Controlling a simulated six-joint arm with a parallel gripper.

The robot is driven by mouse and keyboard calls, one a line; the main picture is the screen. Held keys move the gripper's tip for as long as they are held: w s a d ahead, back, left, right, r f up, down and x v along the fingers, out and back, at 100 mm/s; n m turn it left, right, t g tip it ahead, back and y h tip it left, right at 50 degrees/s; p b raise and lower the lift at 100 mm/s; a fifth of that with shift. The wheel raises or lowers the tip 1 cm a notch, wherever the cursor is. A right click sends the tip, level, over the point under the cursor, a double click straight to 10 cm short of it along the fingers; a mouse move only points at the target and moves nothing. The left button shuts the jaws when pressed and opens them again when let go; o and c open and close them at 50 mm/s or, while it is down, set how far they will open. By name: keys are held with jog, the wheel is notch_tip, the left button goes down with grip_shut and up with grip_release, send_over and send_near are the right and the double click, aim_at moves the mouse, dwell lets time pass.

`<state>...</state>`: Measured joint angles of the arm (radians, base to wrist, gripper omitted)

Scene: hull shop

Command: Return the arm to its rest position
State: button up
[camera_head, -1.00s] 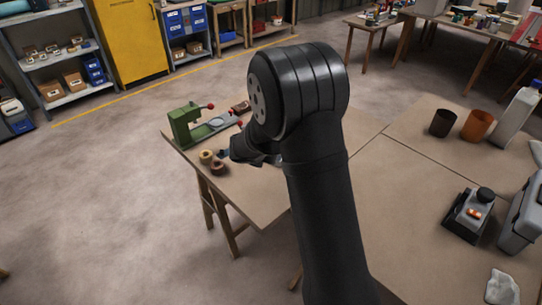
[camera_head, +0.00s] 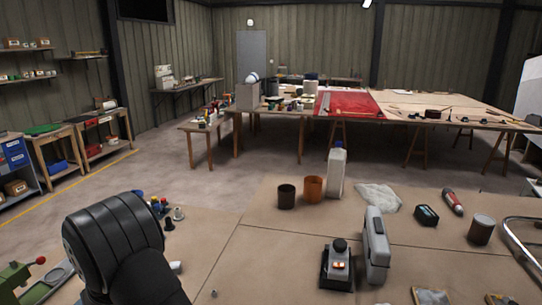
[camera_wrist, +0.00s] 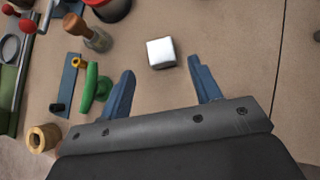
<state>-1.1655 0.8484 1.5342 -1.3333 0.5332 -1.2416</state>
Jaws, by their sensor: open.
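In the wrist view my gripper (camera_wrist: 162,92) is open, its two blue fingers well apart, with nothing held between them. A small silvery white block (camera_wrist: 161,52) lies on the brown worktable (camera_wrist: 245,65) just beyond the fingertips, apart from them. In the head view my dark arm fills the lower left and my gripper is hidden behind or below it. The same worktable (camera_head: 262,232) spreads across the lower part of that view.
Left of my fingers are a green part (camera_wrist: 91,86), a wooden-handled stamp (camera_wrist: 89,33) and a wooden ring (camera_wrist: 43,138). On the table stand an orange cup (camera_head: 313,189), a dark cup (camera_head: 286,196), a white bottle (camera_head: 336,171) and a grey case (camera_head: 376,246).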

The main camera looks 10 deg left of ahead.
jog(key=x, duration=0.5)
jog(key=shift+w+a+f, duration=0.1)
jog(key=shift+w+a, duration=0.1)
jog(key=shift+w, duration=0.2)
jog(key=shift+r, duration=0.4)
